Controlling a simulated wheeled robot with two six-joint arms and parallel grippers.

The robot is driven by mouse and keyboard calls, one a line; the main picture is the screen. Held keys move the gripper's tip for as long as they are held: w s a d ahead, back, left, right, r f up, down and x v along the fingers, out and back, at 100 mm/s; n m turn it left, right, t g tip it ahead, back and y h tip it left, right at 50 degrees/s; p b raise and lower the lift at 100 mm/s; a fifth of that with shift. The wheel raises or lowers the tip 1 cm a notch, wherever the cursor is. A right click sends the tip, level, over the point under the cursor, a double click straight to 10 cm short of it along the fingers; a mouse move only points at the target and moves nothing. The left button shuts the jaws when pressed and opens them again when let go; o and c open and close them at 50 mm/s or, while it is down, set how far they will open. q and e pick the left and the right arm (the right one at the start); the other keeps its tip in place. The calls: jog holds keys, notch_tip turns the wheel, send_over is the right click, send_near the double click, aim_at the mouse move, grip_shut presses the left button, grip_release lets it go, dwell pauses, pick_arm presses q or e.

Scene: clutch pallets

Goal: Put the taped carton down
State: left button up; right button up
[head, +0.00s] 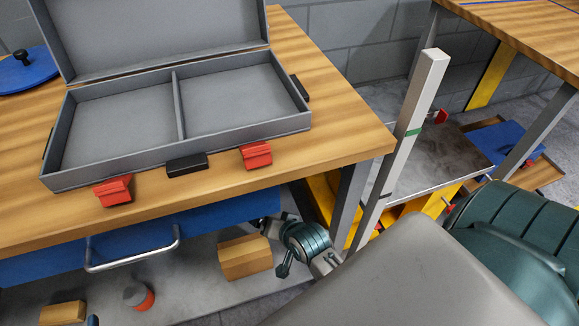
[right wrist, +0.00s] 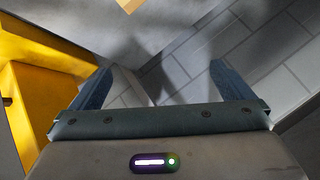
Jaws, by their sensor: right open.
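A tan carton (head: 246,262) with a paler band across it rests on the grey lower shelf under the wooden bench in the head view. What looks like a corner of it shows at the top edge of the right wrist view (right wrist: 130,5). My right gripper (head: 264,224) is partly hidden in the head view and is close by the carton's upper right side. In the right wrist view my right gripper (right wrist: 160,66) is open, with nothing between its fingers. My left gripper is in neither view.
An open grey case (head: 120,174) with red latches stands on the bench (head: 345,150). A smaller tan block (head: 62,313) and a red-and-grey cylinder (head: 139,297) are on the lower shelf (head: 190,285). A grey post (head: 408,130) and yellow framing (right wrist: 45,95) are close by.

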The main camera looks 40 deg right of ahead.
jog(key=s+r+n+t, duration=0.3)
jog(key=r+n, duration=0.1)
jog(key=r, duration=0.3)
jog(key=s+r+n+t+y, duration=0.1)
jog(key=s+r+n+t, duration=0.1)
jog(key=r, duration=0.5)
jog(key=s+d+n, duration=0.1)
jog(key=n, duration=0.1)
jog(key=shift+s+r+n+t, duration=0.25)
jog(key=shift+s+n+t, duration=0.05)
jog(key=shift+t, duration=0.1)
